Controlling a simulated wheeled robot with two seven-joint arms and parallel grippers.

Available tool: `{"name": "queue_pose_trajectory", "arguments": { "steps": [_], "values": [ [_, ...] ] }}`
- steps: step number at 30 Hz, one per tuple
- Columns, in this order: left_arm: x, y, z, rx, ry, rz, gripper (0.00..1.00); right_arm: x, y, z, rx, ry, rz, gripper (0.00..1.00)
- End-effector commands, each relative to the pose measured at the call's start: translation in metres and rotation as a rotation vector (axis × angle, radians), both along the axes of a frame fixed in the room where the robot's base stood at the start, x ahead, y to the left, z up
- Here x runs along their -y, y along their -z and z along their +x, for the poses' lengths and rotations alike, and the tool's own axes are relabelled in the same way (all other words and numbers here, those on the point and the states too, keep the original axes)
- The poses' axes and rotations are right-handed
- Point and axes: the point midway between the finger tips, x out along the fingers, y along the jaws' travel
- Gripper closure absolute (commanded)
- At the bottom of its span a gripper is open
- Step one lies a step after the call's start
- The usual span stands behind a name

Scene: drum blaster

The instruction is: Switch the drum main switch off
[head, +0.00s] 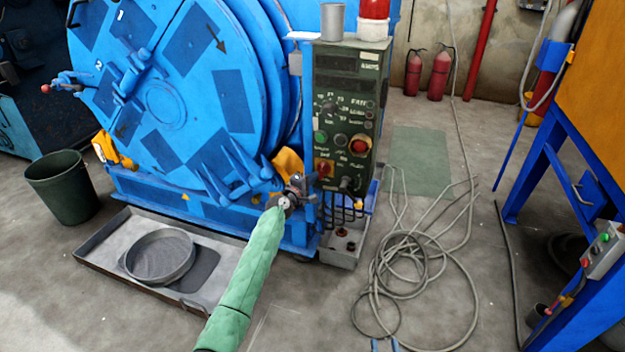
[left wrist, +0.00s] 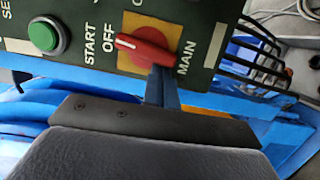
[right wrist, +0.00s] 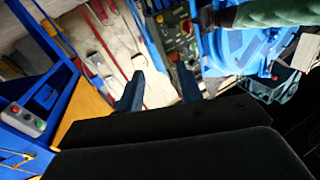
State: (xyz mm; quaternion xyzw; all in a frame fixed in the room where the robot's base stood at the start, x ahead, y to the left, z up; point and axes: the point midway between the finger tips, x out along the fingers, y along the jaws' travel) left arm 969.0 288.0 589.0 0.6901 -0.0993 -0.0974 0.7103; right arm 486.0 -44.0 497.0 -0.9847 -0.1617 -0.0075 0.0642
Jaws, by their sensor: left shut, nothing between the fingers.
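The main switch (head: 324,168) is a red rotary knob on a yellow plate, low on the green control panel (head: 343,110). In the left wrist view the knob (left wrist: 146,46) has its pale-tipped end pointing at the OFF label, with MAIN at its other end. My left gripper (head: 313,180) is shut and empty, just below the switch. Its blue fingertips (left wrist: 162,84) are close to the knob's MAIN-side end; I cannot tell if they touch. My right gripper (head: 384,345) is at the bottom edge of the head view. In the right wrist view it (right wrist: 160,88) is open and empty.
The blue drum machine (head: 165,85) stands left of the panel. A green START button (left wrist: 44,36) sits near the switch. A cable coil (head: 410,265) lies on the floor at right. A blue frame (head: 560,180) with an orange panel stands far right.

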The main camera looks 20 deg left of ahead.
Motion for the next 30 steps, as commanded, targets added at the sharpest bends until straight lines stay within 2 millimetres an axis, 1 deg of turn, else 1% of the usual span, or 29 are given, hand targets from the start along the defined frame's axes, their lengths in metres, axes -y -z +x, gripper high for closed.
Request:
{"name": "queue_pose_trajectory", "arguments": {
  "steps": [3, 9, 30],
  "values": [
    [0.001, 0.001, 0.0, -0.001, 0.0, -0.009, 1.0, 0.0, -0.011, 0.002, 0.033, 0.002, 0.008, 0.64],
    [0.001, 0.001, 0.0, 0.0, 0.0, -0.019, 1.0, 0.0, -0.021, 0.003, 0.065, 0.004, 0.014, 0.64],
    [-0.001, 0.0, 0.001, -0.001, 0.0, -0.021, 1.0, 0.001, -0.025, 0.003, 0.079, 0.006, 0.017, 0.64]
  ]
}}
